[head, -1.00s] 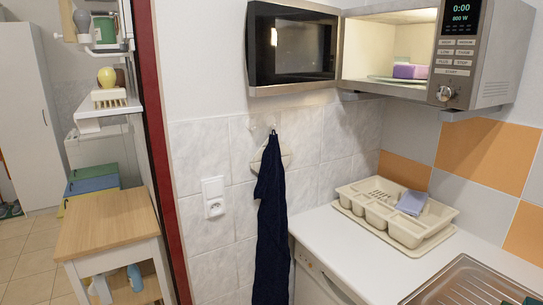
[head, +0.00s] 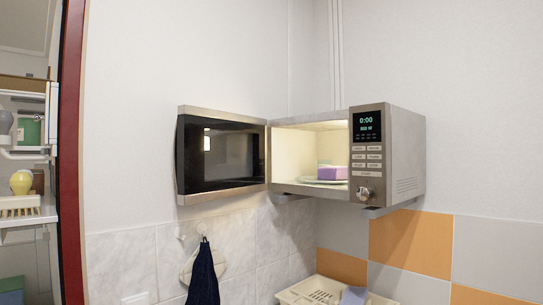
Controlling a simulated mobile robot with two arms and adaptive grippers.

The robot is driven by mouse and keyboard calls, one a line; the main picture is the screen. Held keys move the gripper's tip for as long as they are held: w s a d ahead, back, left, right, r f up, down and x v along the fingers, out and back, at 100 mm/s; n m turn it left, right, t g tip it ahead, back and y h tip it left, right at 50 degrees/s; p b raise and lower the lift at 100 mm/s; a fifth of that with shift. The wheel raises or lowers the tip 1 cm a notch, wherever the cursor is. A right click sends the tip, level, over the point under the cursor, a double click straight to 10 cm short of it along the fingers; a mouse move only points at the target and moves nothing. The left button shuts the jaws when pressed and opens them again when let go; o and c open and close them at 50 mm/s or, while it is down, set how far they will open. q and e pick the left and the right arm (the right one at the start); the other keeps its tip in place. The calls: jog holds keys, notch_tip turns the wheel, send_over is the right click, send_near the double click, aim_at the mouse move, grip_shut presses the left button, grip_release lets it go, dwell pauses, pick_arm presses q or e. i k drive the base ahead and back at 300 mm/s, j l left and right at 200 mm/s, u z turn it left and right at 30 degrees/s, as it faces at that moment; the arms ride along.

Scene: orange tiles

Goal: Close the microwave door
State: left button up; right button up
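The microwave (head: 375,155) is mounted on the wall in the corner, right of the middle in the head view. Its door (head: 221,155) stands wide open, swung out to the left on its left-side hinge. The lit inside shows a plate (head: 322,181) with a purple and pink block (head: 332,172) on it. The control panel display reads 0:00. Neither of my grippers is in view.
A dark blue towel (head: 203,275) hangs from a wall hook below the door. A cream dish rack (head: 310,291) is partly visible below the microwave. Shelves with a yellow bulb-shaped item (head: 21,182) stand beyond the red door frame (head: 72,150). The wall around the door is clear.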

aim_at(192, 188)
jog(key=j+z, duration=1.05)
jog(key=j, duration=0.15)
